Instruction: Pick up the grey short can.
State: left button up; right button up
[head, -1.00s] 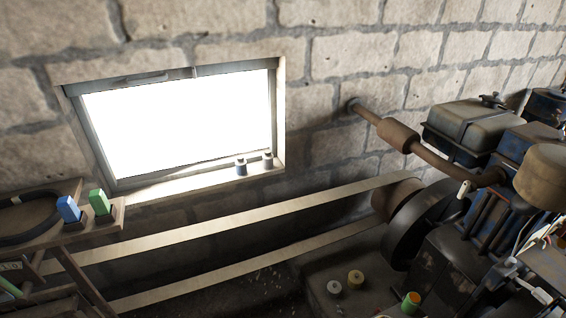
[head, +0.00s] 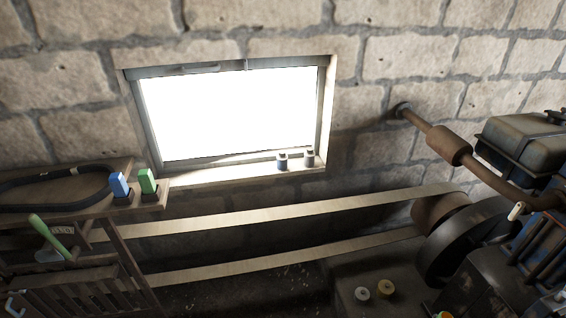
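Two small cans stand side by side on the window sill in the head view. The right one is a short grey can (head: 310,158); the left one is a dark bluish can (head: 282,162) with a paler top. They are too small to make out in detail. Neither of my grippers is in view.
A blue box (head: 120,186) and a green box (head: 148,182) stand on the wooden shelf at left, near a black belt loop. Two flat belts (head: 290,214) run below the window to a dark pulley (head: 465,240). A rusty pipe and engine fill the right.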

aim_at(309, 158)
jog(key=u, duration=0.65)
jog(key=i, duration=0.65)
jog(key=u, duration=0.5)
jog(key=i, duration=0.65)
jog(key=z, duration=0.3)
